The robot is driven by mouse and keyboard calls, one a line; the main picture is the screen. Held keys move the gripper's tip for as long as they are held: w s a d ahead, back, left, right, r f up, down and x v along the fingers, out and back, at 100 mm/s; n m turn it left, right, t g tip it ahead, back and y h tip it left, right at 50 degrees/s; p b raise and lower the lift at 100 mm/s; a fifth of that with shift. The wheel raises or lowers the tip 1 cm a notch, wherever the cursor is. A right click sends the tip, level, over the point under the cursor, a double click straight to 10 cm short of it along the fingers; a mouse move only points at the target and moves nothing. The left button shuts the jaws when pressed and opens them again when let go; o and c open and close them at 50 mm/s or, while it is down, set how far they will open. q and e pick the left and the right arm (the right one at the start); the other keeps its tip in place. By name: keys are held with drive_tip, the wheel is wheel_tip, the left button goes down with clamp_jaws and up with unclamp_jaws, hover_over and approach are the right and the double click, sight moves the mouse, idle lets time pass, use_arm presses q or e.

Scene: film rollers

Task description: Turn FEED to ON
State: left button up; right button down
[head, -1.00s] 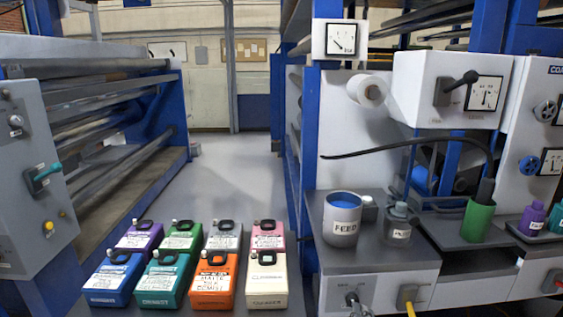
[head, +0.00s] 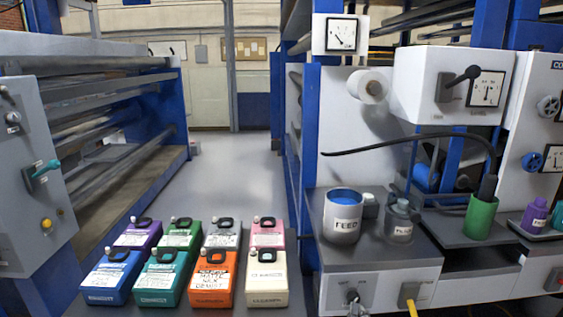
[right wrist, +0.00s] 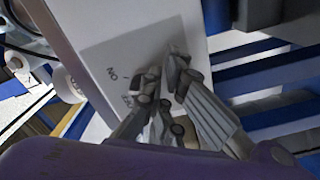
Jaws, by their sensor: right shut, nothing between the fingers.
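A white panel (right wrist: 100,45) with a grey plate (right wrist: 115,65) marked ON, and a second, less clear word, shows in the right wrist view. My right gripper (right wrist: 165,85) is shut and empty, its fingertips close to that plate. No switch handle shows clearly there; the fingers may hide it. Whether they touch the plate I cannot tell. In the head view, a small grey and black shape (head: 354,299) sits low on the white counter front; I cannot tell switch from fingertips. My left gripper is not in view.
A black lever (head: 460,80) and a gauge (head: 485,89) sit on the upper white box. A grey fitting with a yellow cable (head: 409,294) is right of the small shape. A tray of several coloured bottles (head: 215,277) stands left. The aisle (head: 228,165) is clear.

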drive_tip(key=s+p, duration=0.2)
drive_tip(key=s, duration=0.4)
drive_tip(key=shift+d+f, duration=0.15)
drive_tip(key=shift+d, duration=0.1)
idle(0.3)
